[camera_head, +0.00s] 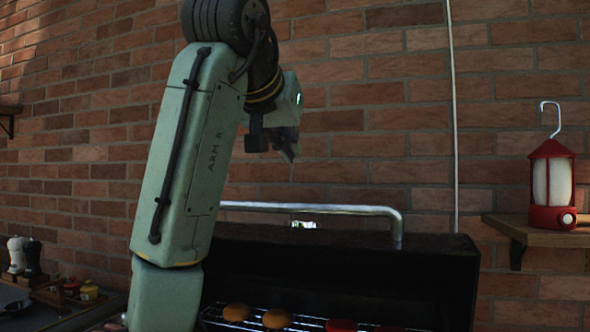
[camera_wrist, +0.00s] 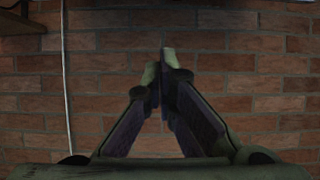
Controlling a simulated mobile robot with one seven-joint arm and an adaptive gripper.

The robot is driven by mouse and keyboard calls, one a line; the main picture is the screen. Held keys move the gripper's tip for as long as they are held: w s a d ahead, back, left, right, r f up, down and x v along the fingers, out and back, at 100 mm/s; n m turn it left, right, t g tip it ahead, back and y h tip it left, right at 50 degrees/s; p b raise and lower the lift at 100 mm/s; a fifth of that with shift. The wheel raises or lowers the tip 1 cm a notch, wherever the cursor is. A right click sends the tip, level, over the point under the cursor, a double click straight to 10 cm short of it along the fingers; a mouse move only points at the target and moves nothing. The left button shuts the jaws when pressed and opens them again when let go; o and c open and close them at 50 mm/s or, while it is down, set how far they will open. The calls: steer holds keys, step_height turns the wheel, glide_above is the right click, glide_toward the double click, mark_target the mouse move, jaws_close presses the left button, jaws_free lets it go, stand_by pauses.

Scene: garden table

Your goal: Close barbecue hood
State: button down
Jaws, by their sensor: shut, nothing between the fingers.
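The black barbecue hood (camera_head: 345,268) stands open against the brick wall in the head view, its dark inside facing me. A shiny metal handle bar (camera_head: 310,209) runs along its upper edge. The grill grate (camera_head: 300,318) lies below, with buns (camera_head: 236,312) and red pieces (camera_head: 341,325) on it. My gripper (camera_head: 290,153) is above the handle and to the left of its right-hand bend, apart from it as far as I can see. In the wrist view my gripper (camera_wrist: 165,55) is shut and empty, with only brick wall beyond it. My arm hides the hood's left part.
A red lantern (camera_head: 552,185) stands on a wooden wall shelf (camera_head: 530,230) at the right. Salt and pepper mills (camera_head: 32,258) and small jars (camera_head: 89,291) stand at the lower left. A thin pale pole (camera_head: 453,110) runs up the wall behind the hood.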

steer(key=w+f+p, duration=0.1)
steer(key=w+f, duration=0.1)
steer(key=w+d+f+p, duration=0.1)
steer(key=w+f, duration=0.1)
steer(key=w+f+p, duration=0.1)
steer(key=f, duration=0.1)
steer(key=shift+w+d+f, duration=0.25)
steer(key=shift+w+d, duration=0.1)
steer(key=shift+w, duration=0.05)
steer(key=shift+s+f, duration=0.25)
steer(key=shift+f, duration=0.1)
